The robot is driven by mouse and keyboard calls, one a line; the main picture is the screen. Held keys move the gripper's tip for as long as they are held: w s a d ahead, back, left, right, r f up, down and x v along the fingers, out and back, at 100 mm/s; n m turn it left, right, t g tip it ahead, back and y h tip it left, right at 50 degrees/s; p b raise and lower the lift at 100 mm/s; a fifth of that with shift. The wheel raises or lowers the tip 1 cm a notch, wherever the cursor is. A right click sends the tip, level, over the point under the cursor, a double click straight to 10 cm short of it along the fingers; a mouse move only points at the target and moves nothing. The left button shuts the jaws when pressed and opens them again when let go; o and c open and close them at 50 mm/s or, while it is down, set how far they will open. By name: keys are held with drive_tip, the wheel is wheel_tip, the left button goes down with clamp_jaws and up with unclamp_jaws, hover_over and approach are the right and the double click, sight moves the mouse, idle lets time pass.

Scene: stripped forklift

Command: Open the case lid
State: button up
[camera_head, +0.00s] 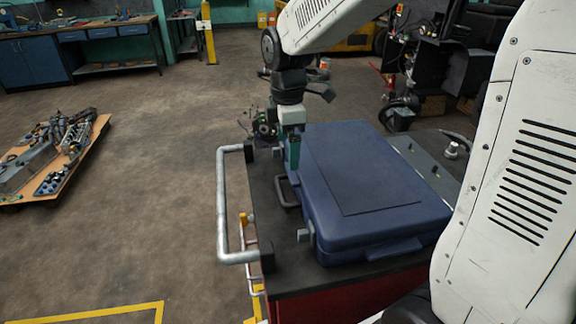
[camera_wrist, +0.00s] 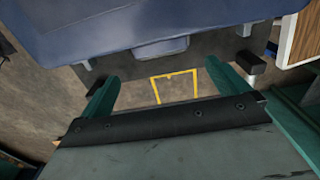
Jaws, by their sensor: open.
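The dark blue case (camera_head: 372,170) lies flat with its lid shut on a black-topped red cart (camera_head: 290,277). A dark handle (camera_head: 286,192) and a small grey latch (camera_head: 305,236) are on its left side. My gripper (camera_head: 292,172) points down beside that left side, near the handle; its tips are partly hard to make out there. In the wrist view, the case (camera_wrist: 130,20) fills the top, with a blue tab (camera_wrist: 160,48) on its edge. My green fingers (camera_wrist: 161,70) are spread apart with nothing between them. I cannot tell whether a finger touches the case.
A silver rail (camera_head: 223,205) runs along the cart's left side. A grey plate with a knob (camera_head: 451,150) is right of the case. A wooden board with metal parts (camera_head: 52,152) is at the left. The floor between is clear. A workbench (camera_head: 75,35) stands behind.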

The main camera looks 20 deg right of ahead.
sight(288, 173)
wheel_tip(288, 173, down, 6)
drive_tip(key=shift+f, duration=0.25)
